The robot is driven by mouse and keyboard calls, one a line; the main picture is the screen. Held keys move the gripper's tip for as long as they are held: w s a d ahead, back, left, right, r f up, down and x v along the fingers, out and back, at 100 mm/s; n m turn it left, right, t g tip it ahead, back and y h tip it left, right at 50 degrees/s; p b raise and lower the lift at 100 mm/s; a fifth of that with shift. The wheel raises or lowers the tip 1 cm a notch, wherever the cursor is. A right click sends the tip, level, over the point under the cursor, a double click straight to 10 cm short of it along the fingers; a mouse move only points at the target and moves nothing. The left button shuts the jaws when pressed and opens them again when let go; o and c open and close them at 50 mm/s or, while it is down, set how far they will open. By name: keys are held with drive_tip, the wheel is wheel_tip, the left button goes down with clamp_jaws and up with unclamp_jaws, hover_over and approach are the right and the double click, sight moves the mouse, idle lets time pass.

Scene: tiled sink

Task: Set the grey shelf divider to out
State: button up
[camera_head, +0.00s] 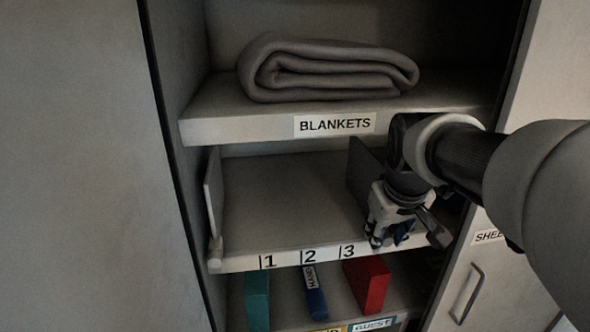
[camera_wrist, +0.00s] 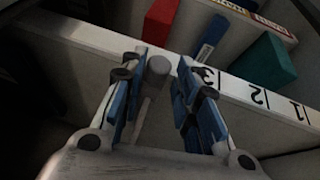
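A dark grey upright divider panel (camera_head: 366,172) stands on the middle shelf to the right of the 3 mark, partly hidden behind my gripper. A second, paler upright panel (camera_head: 213,195) with a rounded front knob stands at the shelf's left end. My gripper (camera_head: 405,235) is at the front right of this shelf, fingers pointing down. In the wrist view my gripper (camera_wrist: 163,75) is open, with a finger on each side of a grey round knob (camera_wrist: 158,68) and its bar. I cannot tell whether either finger touches the knob.
The middle shelf's front edge (camera_head: 238,262) carries the marks 1, 2 and 3. Below are a teal block (camera_head: 257,300), a blue item (camera_head: 316,296) and a red block (camera_head: 367,285). A folded blanket (camera_head: 325,70) lies above. A cabinet door with a handle (camera_head: 467,293) is at right.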

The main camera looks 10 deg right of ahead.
drive_tip(key=shift+a, duration=0.15)
idle(0.3)
drive_tip(key=shift+r, duration=0.3)
drive_tip(key=v, duration=1.1)
drive_tip(key=shift+s+r, duration=0.2)
